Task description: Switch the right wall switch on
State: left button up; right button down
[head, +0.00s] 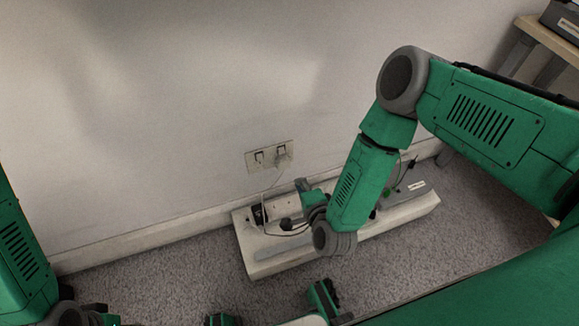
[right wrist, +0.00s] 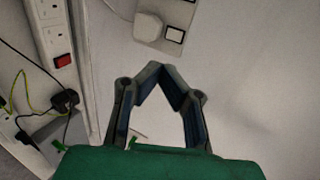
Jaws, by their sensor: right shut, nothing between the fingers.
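A pale wall plate (head: 250,163) holds two dark-outlined switches side by side, low on the wall. The right wall switch (head: 281,150) also shows in the right wrist view (right wrist: 174,35), with a white plug (right wrist: 148,25) beside it. I cannot tell which way its rocker is tilted. My right gripper (head: 300,185) is just below and right of the plate, apart from the switch. In the right wrist view its empty fingertips (right wrist: 159,67) meet, a little short of the plate. What seems to be my left gripper (head: 101,313) is cut off at the bottom left.
A white block (head: 256,268) on the carpet carries a power strip with a red switch (right wrist: 63,61), black plugs and cables. A cord hangs from the wall plug. A wooden table (head: 549,38) stands at the top right. The wall left of the plate is clear.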

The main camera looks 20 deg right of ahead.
aim_at(285, 158)
dwell(0.3)
jog(key=b+x, duration=0.1)
jog(key=x, duration=0.3)
jog(key=b+x, duration=0.2)
jog(key=x, duration=0.2)
jog(key=b+x, duration=0.2)
jog(key=x, duration=0.2)
jog(key=shift+w+r, duration=0.2)
jog(key=shift+w, duration=0.05)
jog(key=shift+w+a+b, duration=0.1)
jog(key=shift+w+b, duration=0.4)
jog(key=shift+w, duration=0.3)
